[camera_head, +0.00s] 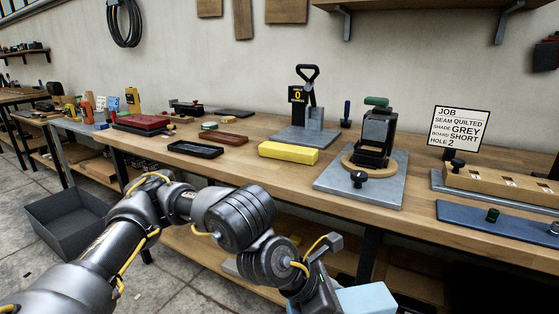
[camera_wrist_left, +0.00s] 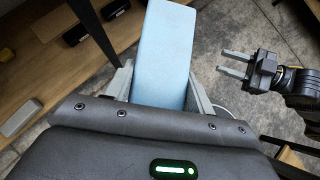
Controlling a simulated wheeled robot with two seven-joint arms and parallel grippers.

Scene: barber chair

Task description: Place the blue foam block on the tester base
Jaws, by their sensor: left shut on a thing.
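The blue foam block (camera_head: 367,299) is at the bottom edge of the head view, partly cut off, in front of the bench and below its top. My left gripper (camera_head: 325,288) is shut on it. In the left wrist view the blue foam block (camera_wrist_left: 161,50) sticks out from between the fingers. My right gripper (camera_wrist_left: 236,63) is open and empty, apart from the block. A grey base plate (camera_head: 305,137) with a black lever and small display stands on the bench. I cannot tell for certain which is the tester base.
A job sign (camera_head: 459,127), a wooden holed block (camera_head: 500,183) and a blue mat (camera_head: 470,218) are at right.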

